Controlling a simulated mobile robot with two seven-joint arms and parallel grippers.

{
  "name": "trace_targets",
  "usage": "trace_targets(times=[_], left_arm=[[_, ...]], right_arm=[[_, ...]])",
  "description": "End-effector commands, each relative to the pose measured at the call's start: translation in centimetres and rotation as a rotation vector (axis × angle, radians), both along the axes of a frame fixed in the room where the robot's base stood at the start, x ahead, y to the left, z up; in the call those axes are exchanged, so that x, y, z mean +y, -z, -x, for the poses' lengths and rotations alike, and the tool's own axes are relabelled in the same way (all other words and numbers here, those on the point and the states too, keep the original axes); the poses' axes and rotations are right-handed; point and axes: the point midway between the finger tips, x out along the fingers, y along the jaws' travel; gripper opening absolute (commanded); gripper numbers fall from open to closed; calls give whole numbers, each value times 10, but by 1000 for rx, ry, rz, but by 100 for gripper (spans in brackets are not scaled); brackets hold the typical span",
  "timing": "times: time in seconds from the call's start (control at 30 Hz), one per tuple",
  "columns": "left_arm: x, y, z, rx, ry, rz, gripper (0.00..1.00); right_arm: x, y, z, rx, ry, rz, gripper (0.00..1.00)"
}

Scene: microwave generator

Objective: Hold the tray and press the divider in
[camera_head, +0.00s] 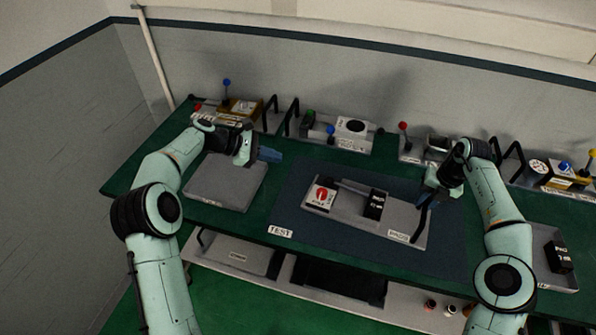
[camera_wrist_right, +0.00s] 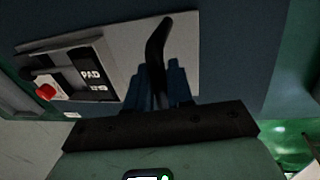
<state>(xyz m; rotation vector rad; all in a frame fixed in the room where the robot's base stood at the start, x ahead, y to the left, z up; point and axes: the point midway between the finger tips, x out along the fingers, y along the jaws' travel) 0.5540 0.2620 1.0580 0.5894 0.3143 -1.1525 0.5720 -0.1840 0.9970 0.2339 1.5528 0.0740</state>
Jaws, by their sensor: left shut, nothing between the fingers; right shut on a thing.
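A grey tray (camera_head: 400,216) lies on the dark blue mat, with a PADS label at its front right. It holds a red and white block (camera_head: 321,193), a dark bar behind (camera_head: 352,187) and a black labelled block (camera_head: 375,204). I cannot tell which part is the divider. My right gripper (camera_head: 423,203) is shut on the tray's black handle (camera_wrist_right: 157,45) at the right end; its blue fingers (camera_wrist_right: 164,88) flank the handle in the right wrist view. My left gripper (camera_head: 268,155) is shut and empty, left of the tray and above a grey plate.
The grey plate (camera_head: 222,187) lies at the left of the green table (camera_head: 140,177). Fixtures with coloured knobs (camera_head: 350,132) line the back edge. Another tray with a black block (camera_head: 560,257) stands at the far right. A lower shelf (camera_head: 310,292) runs below the front edge.

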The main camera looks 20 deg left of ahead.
Motion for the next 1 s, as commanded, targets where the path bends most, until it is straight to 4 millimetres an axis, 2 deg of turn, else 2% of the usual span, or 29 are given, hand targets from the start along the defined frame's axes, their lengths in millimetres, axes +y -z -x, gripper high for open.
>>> trace_targets(times=[0.2,0.23,0.3,0.33,0.67,1.0], left_arm=[[1,0,1,1,0,0,0],[1,0,1,1,0,0,0],[0,0,1,1,0,0,0],[0,0,1,1,0,0,0],[0,0,0,0,0,0,0],[0,0,0,0,0,0,0]], right_arm=[[-1,4,1,4,-1,3,0],[-1,4,1,4,-1,3,25],[-1,4,1,4,0,3,47],[-1,3,1,4,0,3,51],[0,-1,0,0,0,1,51],[0,-18,0,-1,0,1,51]])
